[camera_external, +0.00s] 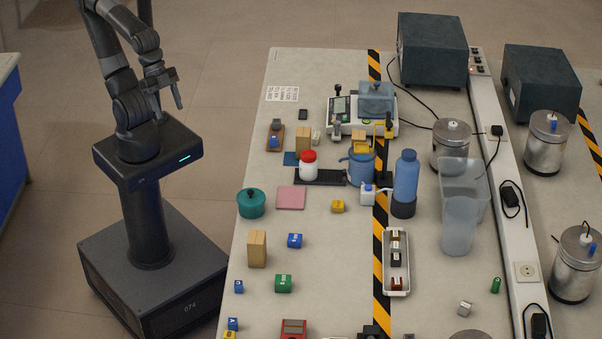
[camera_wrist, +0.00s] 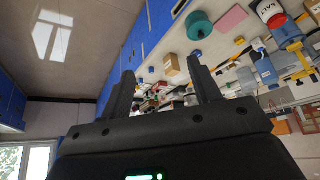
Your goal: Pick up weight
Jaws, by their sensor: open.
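My gripper (camera_external: 168,102) is open and empty, raised beside the table's left edge, above my base and apart from every object. In the wrist view its two dark fingers (camera_wrist: 161,68) stand spread with nothing between them. No object is clearly readable as the weight. A small grey metallic block (camera_external: 464,308) at the table's lower right may be it, but I cannot tell.
The table (camera_external: 330,265) is crowded. A teal pot (camera_external: 251,204), a tan block (camera_external: 257,249) and a pink pad (camera_external: 291,198) lie near its left edge. A balance (camera_external: 345,125), a blue bottle (camera_external: 406,176) and clear containers (camera_external: 459,225) stand farther in. Some bare tabletop lies front centre.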

